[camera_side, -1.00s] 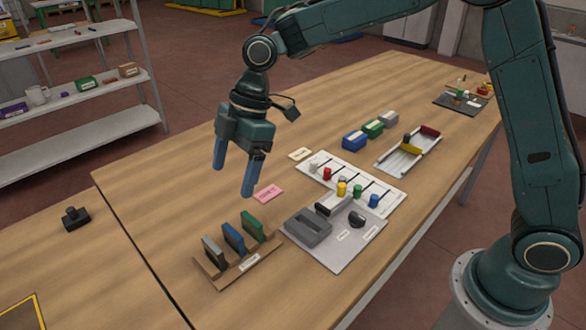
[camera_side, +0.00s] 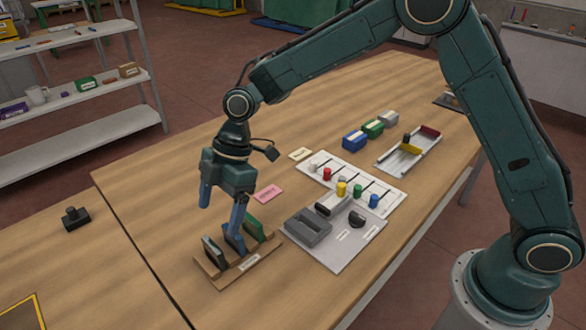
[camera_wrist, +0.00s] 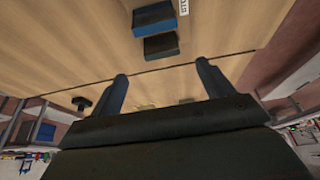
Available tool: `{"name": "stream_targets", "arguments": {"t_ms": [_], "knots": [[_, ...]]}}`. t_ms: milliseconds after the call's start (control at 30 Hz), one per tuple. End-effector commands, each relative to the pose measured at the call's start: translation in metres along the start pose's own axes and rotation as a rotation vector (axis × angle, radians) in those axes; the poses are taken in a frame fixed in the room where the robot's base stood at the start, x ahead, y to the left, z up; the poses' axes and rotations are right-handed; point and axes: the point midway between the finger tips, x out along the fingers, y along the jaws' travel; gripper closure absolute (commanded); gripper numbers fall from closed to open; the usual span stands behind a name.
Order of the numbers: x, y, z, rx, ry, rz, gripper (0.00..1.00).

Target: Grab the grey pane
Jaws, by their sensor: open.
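The grey pane (camera_side: 214,254) stands upright in the left slot of a brown wooden rack (camera_side: 222,281) in the side view. A blue pane (camera_side: 235,245) and a green pane (camera_side: 253,226) stand beside it. My gripper (camera_side: 220,218) is open and empty, pointing down just behind the rack. Its right finger overlaps the blue pane in the picture; I cannot tell whether they touch.
A grey tray (camera_side: 335,255) with dark parts lies right of the rack, with a white board (camera_side: 330,178) of coloured pegs behind it. A pink card (camera_side: 268,194) lies behind the rack. A small black object (camera_side: 75,218) stands further left.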

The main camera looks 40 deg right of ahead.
Motion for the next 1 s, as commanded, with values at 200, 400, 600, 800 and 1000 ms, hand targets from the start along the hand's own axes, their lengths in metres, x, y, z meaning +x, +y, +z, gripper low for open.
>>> {"name": "stream_targets", "arguments": {"t_ms": [200, 400, 600, 800, 1000], "knots": [[0.021, -0.001, 0.000, -0.002, 0.000, -0.002, 0.20], [0.023, 0.000, 0.000, -0.001, 0.000, 0.000, 0.20], [0.030, -0.001, 0.000, -0.001, 0.000, -0.001, 0.20], [0.052, -0.004, -0.001, -0.001, -0.001, -0.003, 0.20], [0.071, -0.003, 0.000, 0.000, -0.001, -0.001, 0.20]]}}
